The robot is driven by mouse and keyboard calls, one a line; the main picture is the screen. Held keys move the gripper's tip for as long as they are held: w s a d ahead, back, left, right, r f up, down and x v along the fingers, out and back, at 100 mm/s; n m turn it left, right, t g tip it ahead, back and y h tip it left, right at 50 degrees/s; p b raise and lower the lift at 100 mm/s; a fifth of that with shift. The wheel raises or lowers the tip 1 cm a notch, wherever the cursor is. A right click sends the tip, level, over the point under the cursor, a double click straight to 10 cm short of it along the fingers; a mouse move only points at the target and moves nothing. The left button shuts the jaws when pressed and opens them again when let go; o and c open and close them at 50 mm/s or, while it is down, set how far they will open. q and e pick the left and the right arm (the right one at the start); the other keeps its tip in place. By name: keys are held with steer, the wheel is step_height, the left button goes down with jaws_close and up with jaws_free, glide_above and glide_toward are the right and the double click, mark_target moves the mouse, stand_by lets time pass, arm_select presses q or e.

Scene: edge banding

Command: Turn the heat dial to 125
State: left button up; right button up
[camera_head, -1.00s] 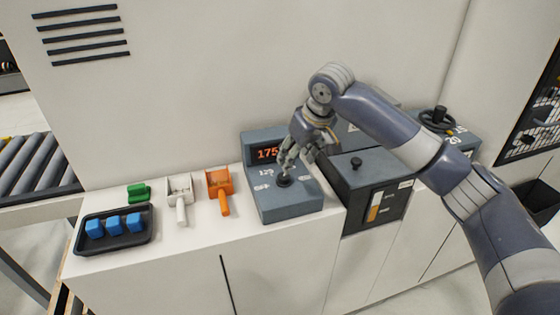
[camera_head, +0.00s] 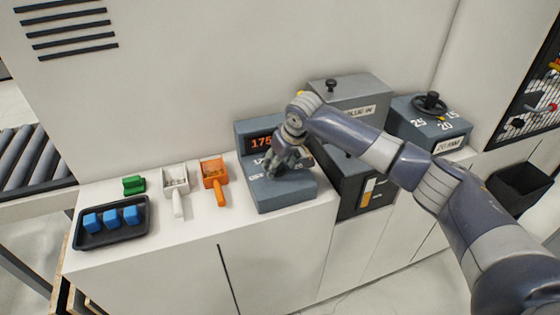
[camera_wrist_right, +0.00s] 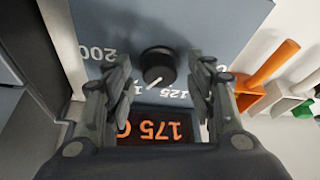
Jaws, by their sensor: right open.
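The heat dial (camera_wrist_right: 158,62) is a small round black knob on the sloped face of the blue-grey control box (camera_head: 285,194). In the right wrist view, which is upside down, its white pointer is turned toward the lower left, with the 125 mark (camera_wrist_right: 172,93) to its right. The display (camera_wrist_right: 158,130) reads 175. My right gripper (camera_wrist_right: 160,66) is open, with one finger on each side of the dial and gaps between. In the head view my right gripper (camera_head: 282,172) covers the dial. My left gripper is not in view.
Left of the box are an orange scoop (camera_head: 215,175), a white scoop (camera_head: 175,182), a green block (camera_head: 133,185) and a black tray (camera_head: 100,240) with blue blocks. A dark unit (camera_head: 357,200) stands close on the right, a grey glue box (camera_head: 350,98) behind it.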

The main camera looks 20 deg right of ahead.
steer(key=shift+f, duration=0.1)
steer(key=shift+c, duration=1.1)
steer(key=c, duration=0.8)
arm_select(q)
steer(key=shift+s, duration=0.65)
arm_select(e)
steer(key=shift+c, duration=0.2)
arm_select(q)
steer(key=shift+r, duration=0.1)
